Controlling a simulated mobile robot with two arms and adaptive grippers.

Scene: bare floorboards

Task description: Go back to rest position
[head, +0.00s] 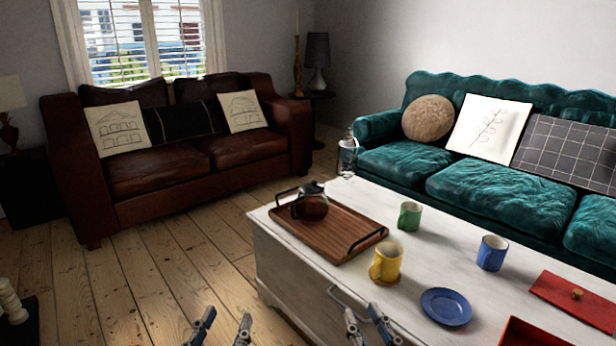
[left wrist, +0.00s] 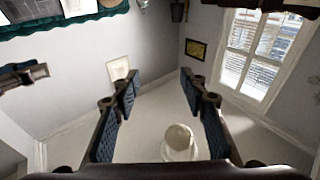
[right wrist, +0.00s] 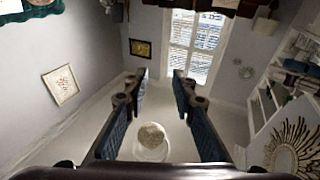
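My left gripper (head: 222,328) is at the bottom edge of the head view, over the floorboards in front of the white chest table (head: 290,262). Its two fingers are apart with nothing between them, which the left wrist view (left wrist: 160,92) also shows. My right gripper (head: 366,326) is at the bottom edge, in front of the table's near side in the picture. Its fingers are also apart and empty, as in the right wrist view (right wrist: 159,92). Both wrist views look towards the ceiling, walls and window.

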